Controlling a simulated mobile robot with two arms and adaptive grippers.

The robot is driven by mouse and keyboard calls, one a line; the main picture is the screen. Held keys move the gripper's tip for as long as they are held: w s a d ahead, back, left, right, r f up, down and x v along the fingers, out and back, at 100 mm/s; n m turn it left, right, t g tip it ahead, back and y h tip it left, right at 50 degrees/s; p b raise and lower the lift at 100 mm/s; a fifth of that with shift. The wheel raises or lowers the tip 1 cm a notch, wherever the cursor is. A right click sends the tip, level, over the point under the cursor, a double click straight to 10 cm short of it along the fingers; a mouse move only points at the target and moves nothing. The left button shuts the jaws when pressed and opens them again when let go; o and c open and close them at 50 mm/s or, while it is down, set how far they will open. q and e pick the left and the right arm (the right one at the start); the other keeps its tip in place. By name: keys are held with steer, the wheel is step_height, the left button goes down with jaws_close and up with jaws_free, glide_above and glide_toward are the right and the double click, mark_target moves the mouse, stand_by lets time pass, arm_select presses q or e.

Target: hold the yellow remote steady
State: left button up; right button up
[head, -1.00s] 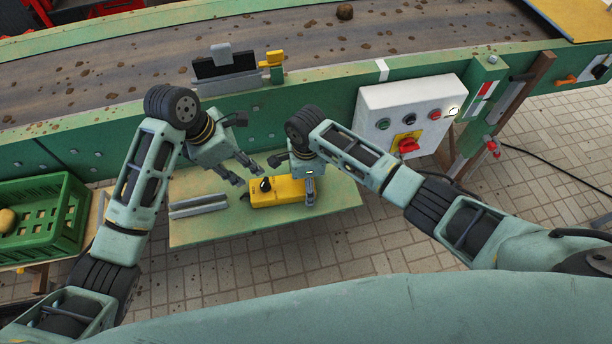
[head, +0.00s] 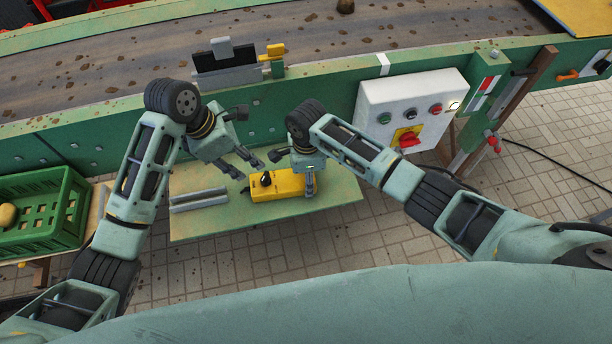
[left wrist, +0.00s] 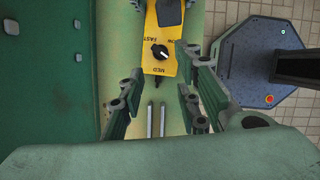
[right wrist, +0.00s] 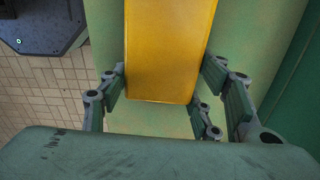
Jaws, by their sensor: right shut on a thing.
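The yellow remote (head: 284,184) lies on a green shelf (head: 330,200) below the conveyor. It has a black knob (left wrist: 159,52) with speed words printed around it, "MED" and "FAST" readable in the left wrist view. My right gripper (head: 308,186) is shut on the end of the remote away from the knob, fingers along both sides; in the right wrist view that plain yellow end (right wrist: 168,50) sits between them. My left gripper (head: 247,170) is open and empty, its fingers apart near the knob end in the left wrist view (left wrist: 160,92).
Two grey metal rails (head: 198,199) lie on the shelf left of the remote. A green crate (head: 50,212) stands at far left. A white control box (head: 400,100) with buttons and a red switch is on the conveyor side, right of my right gripper.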

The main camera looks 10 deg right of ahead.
mark_target(265, 179)
arm_select(q)
steer(key=shift+s+d+f, duration=0.15)
steer(key=shift+c, duration=0.9)
steer(key=s+d+f+h, duration=0.1)
steer(key=s+d+f+n+g+h, duration=0.1)
steer(key=s+d, duration=0.1)
steer(key=s+d+f+h, duration=0.1)
steer(key=s+d+h, duration=0.1)
steer(key=shift+f+n+g, duration=0.2)
steer(key=shift+n+g, duration=0.2)
jaws_close()
steer(key=s+d+f+n+t+h, duration=0.1)
steer(key=s+d+f+n+h, duration=0.1)
steer(key=s+d+n+h, duration=0.3)
steer(key=s+a+f+n+t+h, duration=0.1)
steer(key=a+f+n+t, duration=0.2)
steer(key=a+n+t, duration=0.4)
steer(key=s+a+f+n+t, duration=0.25)
steer(key=n+t, duration=0.25)
steer(key=n, duration=0.5)
steer(key=x, duration=0.9)
steer(key=shift+w+d+f, duration=0.2)
steer(key=shift+w+f, duration=0.1)
steer(key=shift+w, duration=0.05)
steer(key=shift+w+a, duration=1.25)
steer(key=shift+a, duration=0.2)
